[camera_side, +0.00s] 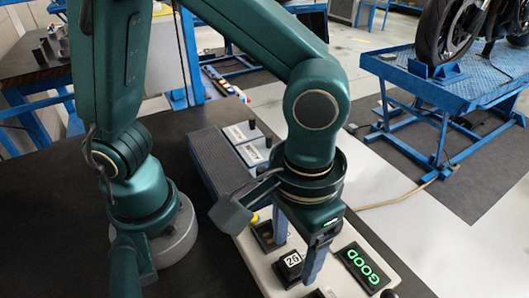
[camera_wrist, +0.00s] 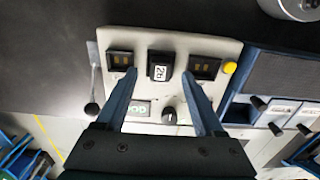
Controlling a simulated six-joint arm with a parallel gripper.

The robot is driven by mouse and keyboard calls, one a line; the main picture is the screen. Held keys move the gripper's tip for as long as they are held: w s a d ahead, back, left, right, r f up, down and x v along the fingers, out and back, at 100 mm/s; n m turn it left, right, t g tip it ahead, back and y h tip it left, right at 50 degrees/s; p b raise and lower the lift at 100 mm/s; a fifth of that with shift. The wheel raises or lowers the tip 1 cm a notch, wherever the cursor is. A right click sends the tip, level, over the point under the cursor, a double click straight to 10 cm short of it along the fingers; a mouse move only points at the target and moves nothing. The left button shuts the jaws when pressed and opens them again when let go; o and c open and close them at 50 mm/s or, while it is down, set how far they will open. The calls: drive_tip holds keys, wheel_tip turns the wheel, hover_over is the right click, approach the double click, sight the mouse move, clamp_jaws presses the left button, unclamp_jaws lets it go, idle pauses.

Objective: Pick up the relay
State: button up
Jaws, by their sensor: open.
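The relay, a small black block with a white label reading "26", sits on the light test panel (camera_side: 263,272) in the side view (camera_side: 289,268). In the wrist view the relay (camera_wrist: 160,70) is at the upper middle, between two dark sockets, a left one (camera_wrist: 121,60) and a right one (camera_wrist: 205,67). My gripper (camera_side: 296,260) points down over the panel with its blue fingers apart. In the wrist view my gripper (camera_wrist: 160,73) has one fingertip on each side of the relay, with a visible gap on both sides. The relay's seat is hidden beneath it.
A lit green "GOOD" display (camera_side: 363,266) and a black knob (camera_wrist: 169,116) are on the panel. A yellow button (camera_wrist: 229,67) is at its edge and a ball-ended lever (camera_wrist: 92,108) beside it. A blue-grey unit with switches (camera_side: 225,155) adjoins. The dark table is mostly clear.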

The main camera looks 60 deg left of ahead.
drive_tip(key=shift+f, duration=1)
clamp_jaws()
drive_tip(key=shift+r, duration=0.1)
